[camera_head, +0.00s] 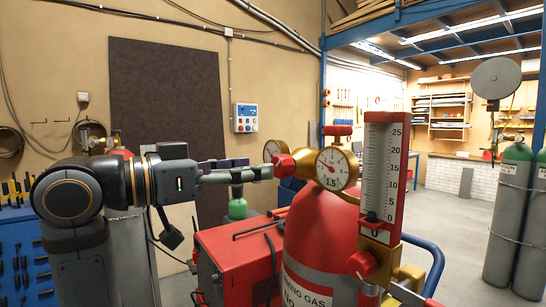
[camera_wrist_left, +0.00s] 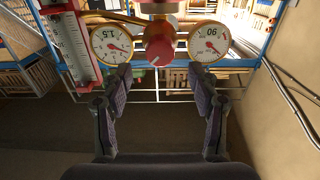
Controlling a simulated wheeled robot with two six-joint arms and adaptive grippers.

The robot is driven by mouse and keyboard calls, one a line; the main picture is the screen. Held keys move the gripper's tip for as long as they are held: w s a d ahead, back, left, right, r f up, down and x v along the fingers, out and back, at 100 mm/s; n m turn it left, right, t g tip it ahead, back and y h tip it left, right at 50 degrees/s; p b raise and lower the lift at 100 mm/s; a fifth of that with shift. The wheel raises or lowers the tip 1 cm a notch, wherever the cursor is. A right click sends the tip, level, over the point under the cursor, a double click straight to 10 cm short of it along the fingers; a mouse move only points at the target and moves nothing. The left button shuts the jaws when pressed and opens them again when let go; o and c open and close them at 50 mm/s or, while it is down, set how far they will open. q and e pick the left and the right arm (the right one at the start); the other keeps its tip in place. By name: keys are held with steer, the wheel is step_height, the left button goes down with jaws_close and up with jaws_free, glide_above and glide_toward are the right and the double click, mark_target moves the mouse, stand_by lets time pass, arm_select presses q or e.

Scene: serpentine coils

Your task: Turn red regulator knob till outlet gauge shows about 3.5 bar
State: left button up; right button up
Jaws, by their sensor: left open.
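The red regulator knob (camera_head: 285,167) sits at the left side of the brass regulator, above the red gas cylinder (camera_head: 322,232). One round gauge (camera_head: 338,168) faces the head camera; a second (camera_head: 273,150) is partly hidden behind the knob. Needle values are too small to read surely. In the left wrist view the knob (camera_wrist_left: 158,46) is centred between the two gauges, a left one (camera_wrist_left: 112,43) marked 1.5, upside down, and a right one (camera_wrist_left: 208,41). My left gripper (camera_head: 262,172) is open, its fingertips close to the knob; contact cannot be told.
A red and white scale tube (camera_head: 383,165) with a red knob (camera_head: 362,264) stands right of the gauge. A red machine (camera_head: 238,262) is below my left arm. Grey cylinders (camera_head: 515,215) stand at the far right. Open floor lies behind, to the right.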

mark_target(276, 166)
arm_select(q)
steer(key=shift+p+x, duration=0.65)
steer(key=shift+x, duration=2.1)
steer(key=c, duration=1.2)
